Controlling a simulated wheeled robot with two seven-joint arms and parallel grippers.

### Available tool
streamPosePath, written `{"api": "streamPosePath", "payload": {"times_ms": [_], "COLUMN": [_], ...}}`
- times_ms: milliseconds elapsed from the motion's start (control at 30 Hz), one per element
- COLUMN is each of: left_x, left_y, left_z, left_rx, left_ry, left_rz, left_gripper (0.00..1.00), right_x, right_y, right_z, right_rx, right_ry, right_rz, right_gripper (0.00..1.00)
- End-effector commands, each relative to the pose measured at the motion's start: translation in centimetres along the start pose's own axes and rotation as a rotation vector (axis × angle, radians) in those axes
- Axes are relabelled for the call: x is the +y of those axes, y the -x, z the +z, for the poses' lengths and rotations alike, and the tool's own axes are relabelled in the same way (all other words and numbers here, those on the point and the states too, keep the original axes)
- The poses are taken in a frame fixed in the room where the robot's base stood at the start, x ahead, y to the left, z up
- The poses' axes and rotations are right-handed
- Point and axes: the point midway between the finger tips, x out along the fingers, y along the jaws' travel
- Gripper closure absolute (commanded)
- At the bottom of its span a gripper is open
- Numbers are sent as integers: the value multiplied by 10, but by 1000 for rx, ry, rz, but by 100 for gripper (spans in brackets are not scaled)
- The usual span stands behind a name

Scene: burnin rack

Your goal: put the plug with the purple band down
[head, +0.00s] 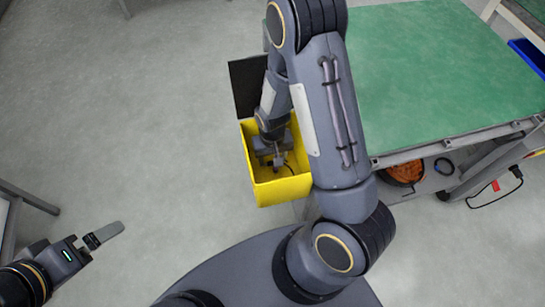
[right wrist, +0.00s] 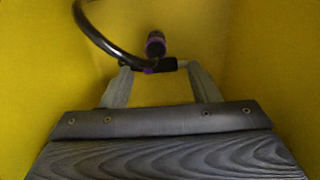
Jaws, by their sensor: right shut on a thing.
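The plug with the purple band (right wrist: 155,46) is black with a purple ring and a black cable that curves off to the upper left in the right wrist view. My right gripper (head: 277,161) reaches down inside the yellow bin (head: 284,191). In the right wrist view its fingertips (right wrist: 156,67) are shut on the plug's dark body. The bin's yellow walls surround the plug; I cannot tell whether it touches the bottom. My left gripper (head: 104,235) is empty at the lower left, seen side-on, so its opening is unclear.
A dark panel (head: 247,85) stands up at the bin's far left side. A bench with a green top (head: 430,70) is to the right. Under it are an orange coil (head: 405,172) and a black cable with a red tag (head: 495,186).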

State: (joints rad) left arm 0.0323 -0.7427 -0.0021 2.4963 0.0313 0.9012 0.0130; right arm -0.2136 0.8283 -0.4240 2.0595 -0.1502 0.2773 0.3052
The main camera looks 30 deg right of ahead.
Motion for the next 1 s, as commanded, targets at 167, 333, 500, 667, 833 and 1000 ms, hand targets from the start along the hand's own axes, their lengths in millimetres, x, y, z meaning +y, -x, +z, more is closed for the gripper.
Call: {"api": "streamPosePath", "payload": {"times_ms": [167, 333, 500, 667, 833, 1000], "left_x": [0, -1, -1, -1, 0, 1], "left_y": [0, -3, -2, -2, -1, 2], "left_z": [0, 2, 1, 1, 0, -1], "left_rx": [0, 0, 0, 0, 0, 0], "left_ry": [0, 0, 0, 0, 0, 0], "left_rz": [0, 0, 0, 0, 0, 0], "left_gripper": [0, 0, 0, 0, 0, 0], "right_x": [0, 0, 0, 0, 0, -1], "right_y": [-3, -6, -5, -5, -3, 15], "right_z": [-1, 0, 0, 0, 0, -2], "right_rx": [2, 2, 2, 1, 2, 6], "right_ry": [0, 0, 0, 0, 0, 1], "right_rz": [-1, -1, -1, -1, -1, -2], "right_gripper": [66, 66, 27, 23, 23, 23]}}
